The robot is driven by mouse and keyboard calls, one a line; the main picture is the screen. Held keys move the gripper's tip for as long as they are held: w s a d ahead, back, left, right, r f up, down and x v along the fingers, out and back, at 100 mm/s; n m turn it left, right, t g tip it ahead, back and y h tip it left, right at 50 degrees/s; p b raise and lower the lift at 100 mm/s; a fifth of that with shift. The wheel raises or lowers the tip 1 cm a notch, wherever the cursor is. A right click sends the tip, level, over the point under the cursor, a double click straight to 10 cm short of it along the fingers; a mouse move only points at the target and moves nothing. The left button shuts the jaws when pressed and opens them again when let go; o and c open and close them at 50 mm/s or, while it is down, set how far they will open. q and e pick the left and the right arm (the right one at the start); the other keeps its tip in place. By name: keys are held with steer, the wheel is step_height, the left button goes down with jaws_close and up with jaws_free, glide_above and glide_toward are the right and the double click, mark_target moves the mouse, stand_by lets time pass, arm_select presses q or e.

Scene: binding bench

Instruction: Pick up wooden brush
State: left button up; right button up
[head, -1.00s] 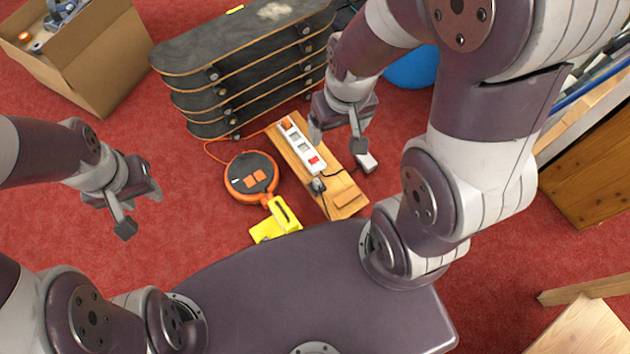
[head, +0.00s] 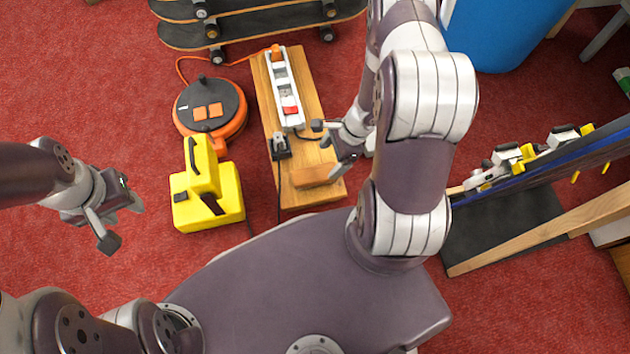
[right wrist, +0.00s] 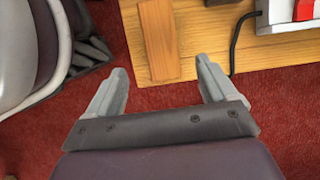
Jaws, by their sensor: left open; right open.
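A small reddish-brown wooden block, perhaps the wooden brush (head: 316,177), lies flat across the near end of a light wooden board (head: 303,196). No bristles show. In the right wrist view the block (right wrist: 159,42) lies just beyond and roughly between my fingertips. My right gripper (head: 328,150) is open and empty beside the board's near right part, close to the block; its fingers (right wrist: 162,68) show apart and not touching it. My left gripper (head: 121,222) is open and empty above the red carpet at the left.
A white power strip (head: 286,92) and a plug with a black cable (head: 280,147) lie on the board. Left of it are an orange cable reel (head: 210,108) and a yellow tool (head: 208,196). Skateboards (head: 265,30) are stacked behind. A blue bin (head: 502,35) stands back right.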

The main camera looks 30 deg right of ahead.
mark_target(315, 173)
steer(key=b+x, duration=0.2)
steer(key=x, duration=0.2)
steer(key=shift+a+f, duration=0.2)
steer(key=shift+f, duration=0.15)
steer(key=b+x, duration=0.4)
steer(key=x, duration=0.1)
steer(key=shift+w+a+r+b, duration=0.2)
steer(key=shift+a+b, duration=0.05)
steer(key=shift+b, duration=0.05)
arm_select(q)
step_height(315, 173, down, 8)
arm_select(e)
steer(key=shift+r, duration=0.15)
arm_select(q)
steer(key=shift+a+r, duration=0.1)
steer(key=shift+f, duration=0.25)
arm_select(e)
steer(key=shift+f, duration=0.3)
steer(key=c, duration=1.1)
